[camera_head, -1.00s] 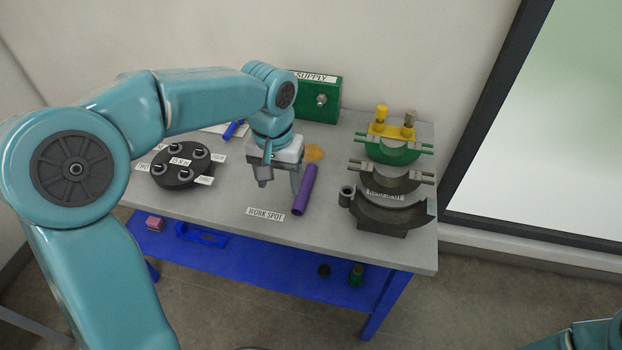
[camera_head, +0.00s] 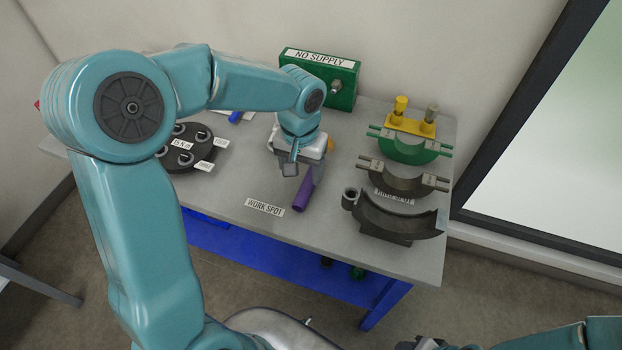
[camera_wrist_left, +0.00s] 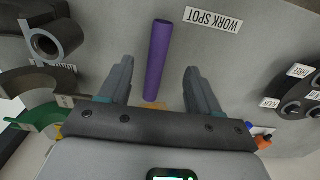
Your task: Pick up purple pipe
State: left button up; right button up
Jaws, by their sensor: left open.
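The purple pipe (camera_head: 303,193) lies on the grey table (camera_head: 240,232), near the work spot label (camera_head: 265,207). My left gripper (camera_head: 298,172) is over the pipe's far part and hides some of it in the head view. In the left wrist view the pipe (camera_wrist_left: 157,58) shows between the two open fingers of my left gripper (camera_wrist_left: 156,78), closer to the left finger. No contact between fingers and pipe is visible. My right arm shows only in part at the lower right of the head view, and its jaws cannot be made out.
Grey and green half-ring clamps (camera_head: 400,218) stand right of the pipe. A round black holder (camera_head: 190,152) with several pegs stands to the left. A green box (camera_head: 322,75) marked "NO SUPPLY" is at the back. The table around the work spot label is clear.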

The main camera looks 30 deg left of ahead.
aim_at(302, 195)
pick_arm(q)
notch_tip(302, 195, down, 4)
jog(key=shift+w+a+r, duration=0.15)
jog(key=shift+r, duration=0.1)
jog(key=shift+s+f, duration=0.25)
jog(key=shift+f, duration=0.2)
notch_tip(302, 195, down, 5)
jog(key=shift+p, duration=0.5)
jog(key=shift+s+d, duration=0.1)
jog(key=shift+d, duration=0.1)
jog(key=shift+r, duration=0.1)
grip_shut()
jog(key=c, duration=1.2)
grip_release()
